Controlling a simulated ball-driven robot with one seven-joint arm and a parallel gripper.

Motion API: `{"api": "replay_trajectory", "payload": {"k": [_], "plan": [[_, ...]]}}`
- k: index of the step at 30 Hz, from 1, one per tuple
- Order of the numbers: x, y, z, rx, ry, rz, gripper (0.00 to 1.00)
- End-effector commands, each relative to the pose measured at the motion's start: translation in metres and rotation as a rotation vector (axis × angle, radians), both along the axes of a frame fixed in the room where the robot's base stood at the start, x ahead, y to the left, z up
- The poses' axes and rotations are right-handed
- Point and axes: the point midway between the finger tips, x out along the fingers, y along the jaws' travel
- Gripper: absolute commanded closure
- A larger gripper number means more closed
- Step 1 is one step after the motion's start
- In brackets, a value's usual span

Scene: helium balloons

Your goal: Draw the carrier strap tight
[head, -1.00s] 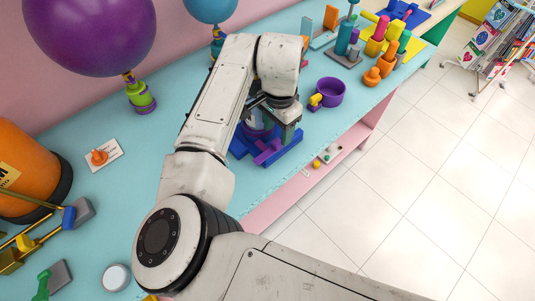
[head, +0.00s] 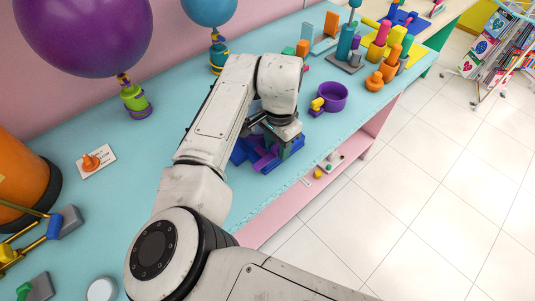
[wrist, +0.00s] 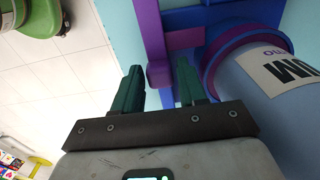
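The carrier (head: 238,154) is a blue base with purple parts on the teal table near its front edge, mostly hidden behind my gripper in the head view. In the wrist view a pale cylinder with a printed label (wrist: 280,72) lies in a blue and purple ring (wrist: 240,36). A purple strap or bar (wrist: 149,30) runs beside it and ends in a purple tab (wrist: 159,75). My gripper (wrist: 159,72) has two dark green fingers standing apart, with the tab between them in the picture. I cannot tell whether either finger touches it. In the head view my gripper (head: 282,143) is over the carrier.
A purple bowl (head: 333,97) with a yellow piece (head: 317,104) stands right of the carrier. A purple balloon (head: 85,35) and a blue balloon (head: 210,10) float behind. An orange tank (head: 22,190) stands at left. The lower shelf (head: 320,190) holds small items.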

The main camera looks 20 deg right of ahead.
Motion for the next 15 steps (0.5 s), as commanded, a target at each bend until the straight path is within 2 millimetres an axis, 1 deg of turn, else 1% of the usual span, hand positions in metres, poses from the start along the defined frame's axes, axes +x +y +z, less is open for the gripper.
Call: {"api": "replay_trajectory", "payload": {"k": [1, 2, 12, 15], "plan": [[0.0000, 0.0000, 0.0000, 0.000, 0.000, 0.000, 0.64], [0.0000, 0.0000, -0.0001, 0.000, 0.000, 0.000, 0.67], [-0.0001, 0.0000, -0.0002, 0.000, 0.000, 0.000, 0.99], [-0.0002, -0.0001, -0.0003, 0.000, 0.000, 0.000, 1.00]]}}
